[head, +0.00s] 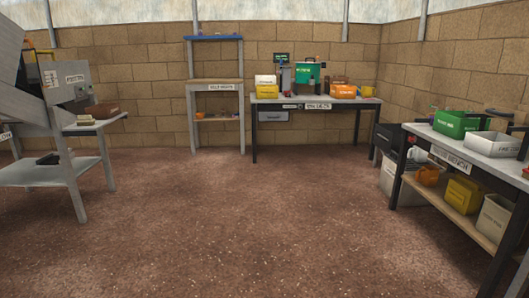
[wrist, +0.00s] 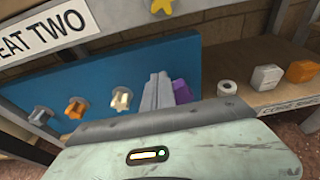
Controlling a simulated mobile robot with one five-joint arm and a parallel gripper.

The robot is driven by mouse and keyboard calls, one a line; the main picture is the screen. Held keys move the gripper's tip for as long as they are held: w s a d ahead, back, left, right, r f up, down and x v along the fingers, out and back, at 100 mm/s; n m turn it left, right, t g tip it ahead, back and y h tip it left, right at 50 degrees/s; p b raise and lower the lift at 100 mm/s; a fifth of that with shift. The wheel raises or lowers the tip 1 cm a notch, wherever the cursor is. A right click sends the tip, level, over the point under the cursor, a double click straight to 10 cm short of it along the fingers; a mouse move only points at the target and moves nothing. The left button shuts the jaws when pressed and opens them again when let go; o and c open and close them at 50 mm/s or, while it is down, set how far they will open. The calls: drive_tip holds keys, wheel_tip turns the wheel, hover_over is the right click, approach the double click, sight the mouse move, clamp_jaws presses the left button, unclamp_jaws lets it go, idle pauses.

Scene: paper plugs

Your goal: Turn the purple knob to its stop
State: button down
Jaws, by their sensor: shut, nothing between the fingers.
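The purple knob (wrist: 181,92) shows in the wrist view, just right of my gripper (wrist: 158,78). It stands at the right part of a blue panel (wrist: 165,54), and its left side is partly hidden by the fingers. My gripper is shut and empty, its fingers pointing toward the panel. I cannot tell whether the fingers touch the knob. Neither the knob nor my gripper can be made out in the head view.
Left along the panel are a beige knob (wrist: 121,99), an orange knob (wrist: 75,108) and a grey knob (wrist: 41,115). A white roll (wrist: 227,88), a white box (wrist: 266,76) and an orange block (wrist: 300,71) sit right. The head view shows open floor (head: 240,220) between benches.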

drive_tip(key=a, duration=0.6)
drive_tip(key=shift+s, duration=0.2)
